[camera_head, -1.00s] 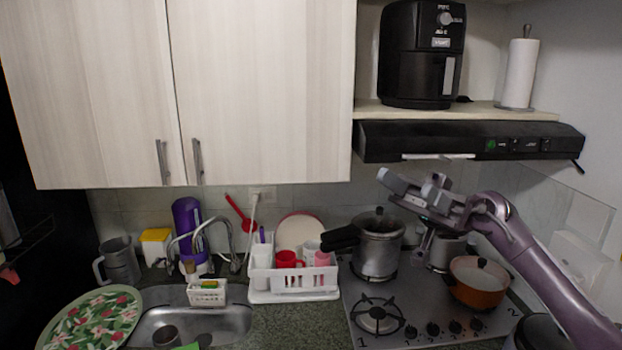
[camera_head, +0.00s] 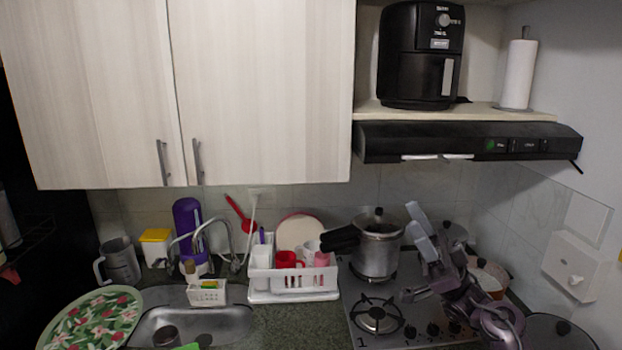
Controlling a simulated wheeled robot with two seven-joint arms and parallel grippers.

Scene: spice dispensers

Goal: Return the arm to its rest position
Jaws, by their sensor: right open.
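My right gripper (camera_head: 416,224) is open and empty. The purple-grey wrist and arm fold down to the lower right, over the stove's right side. My left gripper is not in view.
A white box with a knob (camera_head: 577,268) is on the right wall. A dark round lid (camera_head: 556,333) lies at the lower right. The range hood (camera_head: 440,142) is above the stove. A white dish rack (camera_head: 293,295) stands left of the stove.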

